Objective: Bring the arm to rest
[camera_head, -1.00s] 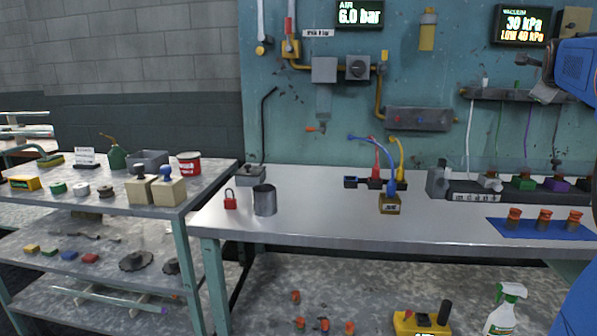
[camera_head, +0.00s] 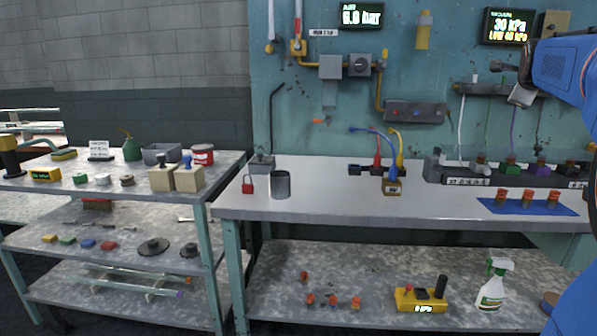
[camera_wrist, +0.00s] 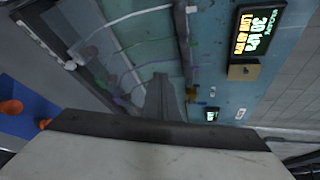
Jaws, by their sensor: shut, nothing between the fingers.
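My blue arm (camera_head: 560,70) reaches in from the right edge of the head view, raised in front of the teal back panel. The fingers point towards the teal panel. The head view shows the gripper too small to make out the gap between the fingers.
The bench (camera_head: 330,205) holds a metal cup (camera_head: 280,185), a red padlock (camera_head: 248,184) and a blue mat (camera_head: 530,208) with orange-topped pieces. A rack (camera_head: 500,92) with hanging tubes is under the vacuum display (camera_head: 508,27). A loaded shelf cart (camera_head: 120,205) stands left. The bench's middle front is clear.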

